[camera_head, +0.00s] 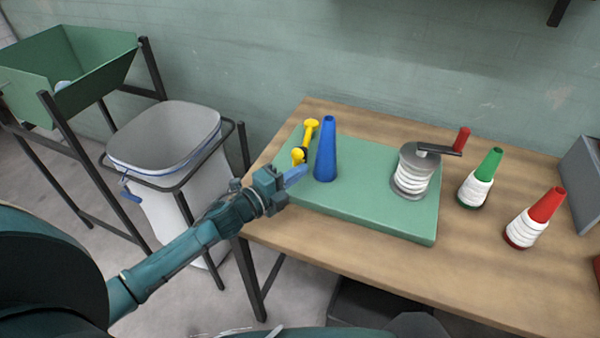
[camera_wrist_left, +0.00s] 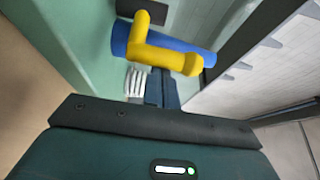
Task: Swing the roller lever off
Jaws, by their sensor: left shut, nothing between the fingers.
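The yellow lever (camera_head: 311,130) is at the left end of the green base board (camera_head: 370,205), beside the blue cone (camera_head: 327,150). In the left wrist view the lever (camera_wrist_left: 150,50) is a bent yellow arm with a round knob, in front of the blue cone (camera_wrist_left: 190,47). My left gripper (camera_head: 298,174) is shut and empty at the board's left edge, close to the lever's near end. Its fingertips (camera_wrist_left: 162,85) point toward the lever; whether they touch it I cannot tell. My right gripper is in neither view.
A grey spool with white thread (camera_head: 412,172) and a red-handled crank (camera_head: 460,142) stands on the board. Green (camera_head: 477,182) and red (camera_head: 535,220) thread cones stand right. A lined bin (camera_head: 165,140) and green hopper (camera_head: 65,70) are left of the table (camera_head: 345,255).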

